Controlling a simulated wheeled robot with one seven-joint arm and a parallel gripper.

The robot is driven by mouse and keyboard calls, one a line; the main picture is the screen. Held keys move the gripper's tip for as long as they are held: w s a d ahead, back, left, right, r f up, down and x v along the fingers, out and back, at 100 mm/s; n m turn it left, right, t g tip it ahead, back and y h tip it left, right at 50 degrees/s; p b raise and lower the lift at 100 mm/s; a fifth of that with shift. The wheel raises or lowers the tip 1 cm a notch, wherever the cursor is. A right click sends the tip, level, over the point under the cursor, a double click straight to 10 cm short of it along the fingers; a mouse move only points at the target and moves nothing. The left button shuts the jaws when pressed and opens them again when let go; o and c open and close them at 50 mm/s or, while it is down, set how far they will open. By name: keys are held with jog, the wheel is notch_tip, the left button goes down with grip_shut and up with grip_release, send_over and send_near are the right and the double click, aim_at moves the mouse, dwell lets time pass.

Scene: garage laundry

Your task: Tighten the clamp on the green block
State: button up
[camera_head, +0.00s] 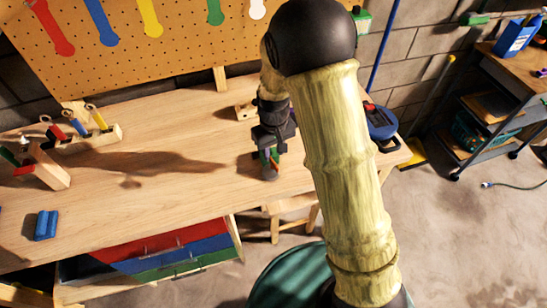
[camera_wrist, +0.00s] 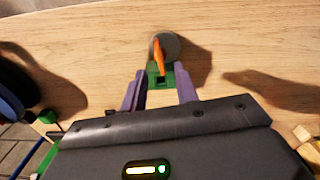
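A green block-like part (camera_wrist: 160,77) with a dark square opening lies between my purple fingers in the wrist view. An orange piece (camera_wrist: 158,54) rises beside it, over a round grey disc (camera_wrist: 171,45) on the wooden bench. My gripper (camera_wrist: 161,74) has one finger close to each side of the green part; whether they touch it is unclear. In the head view my gripper (camera_head: 272,152) points down over the bench, with small green and orange parts at its tips above a grey round piece (camera_head: 270,174). No separate clamp screw can be made out.
The workbench (camera_head: 170,165) has clear room left of my gripper. A tool rack (camera_head: 95,133), an angled wooden block (camera_head: 46,170) and a blue item (camera_head: 46,225) stand further left. A blue tool (camera_head: 381,122) sits at the right end. The pegboard (camera_head: 180,35) is behind.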

aim_at(273, 162)
jog(key=shift+f, duration=2.4)
jog(key=shift+c, duration=0.2)
grip_shut()
jog(key=shift+r+m+p, duration=0.1)
jog(key=shift+m+p, duration=0.25)
jog(key=shift+m, duration=0.75)
jog(key=shift+o, duration=0.2)
grip_release()
